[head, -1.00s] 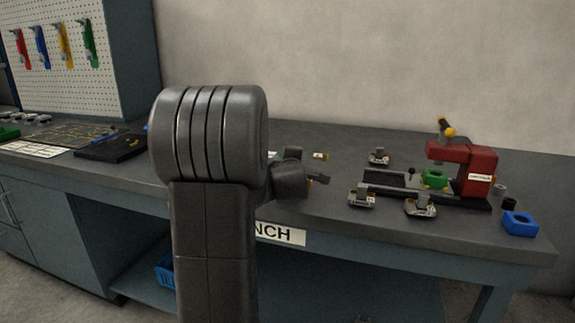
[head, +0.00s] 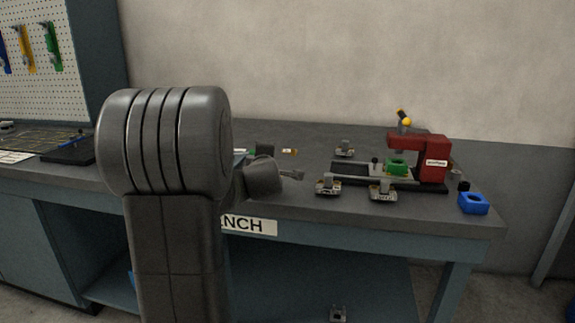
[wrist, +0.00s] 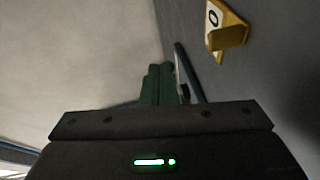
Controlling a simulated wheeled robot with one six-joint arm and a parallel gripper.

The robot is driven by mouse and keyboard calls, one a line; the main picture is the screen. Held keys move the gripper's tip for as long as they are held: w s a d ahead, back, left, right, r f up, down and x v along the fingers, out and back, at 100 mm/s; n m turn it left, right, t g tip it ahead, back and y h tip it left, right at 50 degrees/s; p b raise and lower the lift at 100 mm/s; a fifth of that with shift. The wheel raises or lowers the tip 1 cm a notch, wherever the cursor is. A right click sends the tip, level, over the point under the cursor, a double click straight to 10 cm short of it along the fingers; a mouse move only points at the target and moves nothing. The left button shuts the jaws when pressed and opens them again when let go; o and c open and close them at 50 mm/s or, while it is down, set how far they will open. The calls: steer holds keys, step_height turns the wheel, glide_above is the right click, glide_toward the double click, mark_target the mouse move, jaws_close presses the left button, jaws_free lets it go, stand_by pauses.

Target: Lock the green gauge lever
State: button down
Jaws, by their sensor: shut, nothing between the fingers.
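A green block with a hole (head: 397,166) sits under the arm of a red press-like fixture (head: 432,146) at the right of the bench. A green hanging tool (head: 53,46) is on the pegboard at the far left. I cannot tell which green thing carries the gauge lever, and no lever position can be read. My gripper (head: 292,175) is shut and empty above the bench, left of the fixture and apart from it. In the wrist view, two dark green finger-like shapes (wrist: 157,84) lie side by side beyond my gripper's dark body.
Small metal devices stand around the fixture: front left (head: 328,185), front (head: 382,190), behind (head: 344,148). A blue block (head: 473,203) is at the right edge. Another device (head: 338,313) is low down. Bench (head: 290,208) front is clear.

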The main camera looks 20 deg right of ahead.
steer(key=s+d, duration=0.1)
steer(key=s, duration=0.1)
steer(key=s+d+p, duration=0.1)
steer(key=s+d, duration=0.1)
steer(key=s, duration=0.1)
steer(key=s+d+r+p, duration=0.1)
steer(key=s+d, duration=0.1)
steer(key=shift+s, duration=0.25)
steer(key=shift+w+a, duration=0.15)
